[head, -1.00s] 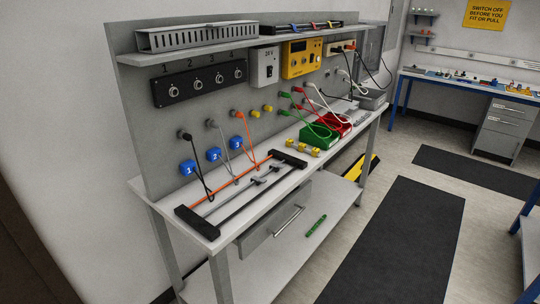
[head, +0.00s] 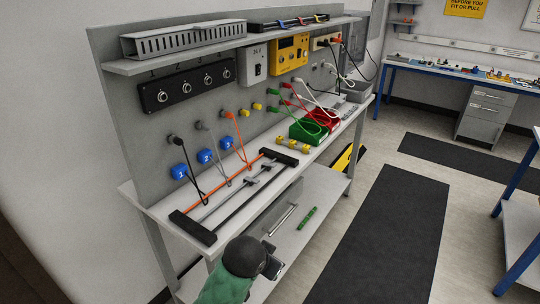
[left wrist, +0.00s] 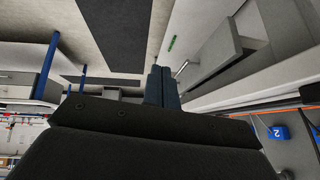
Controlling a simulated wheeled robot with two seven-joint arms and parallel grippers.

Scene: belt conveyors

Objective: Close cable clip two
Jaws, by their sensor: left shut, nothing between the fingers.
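Blue cable clip two (head: 205,156) is mounted low on the grey back panel, between clip one (head: 179,171) and clip three (head: 226,142). Clip two also shows at the right of the left wrist view (left wrist: 277,133). It is too small to tell whether its lid is open or shut. A grey cable (head: 216,150) hangs from a plug beside it. My left gripper (head: 272,264) is at the bottom of the head view, in front of the bench and well away from the clip. Its fingers (left wrist: 160,72) are together and empty. My right gripper is not in view.
A rail frame with black end blocks (head: 192,228) lies on the bench top before the clips. A drawer handle (head: 283,219) sticks out at the front near my left gripper. Green (head: 309,131) and red (head: 326,119) boxes stand farther right.

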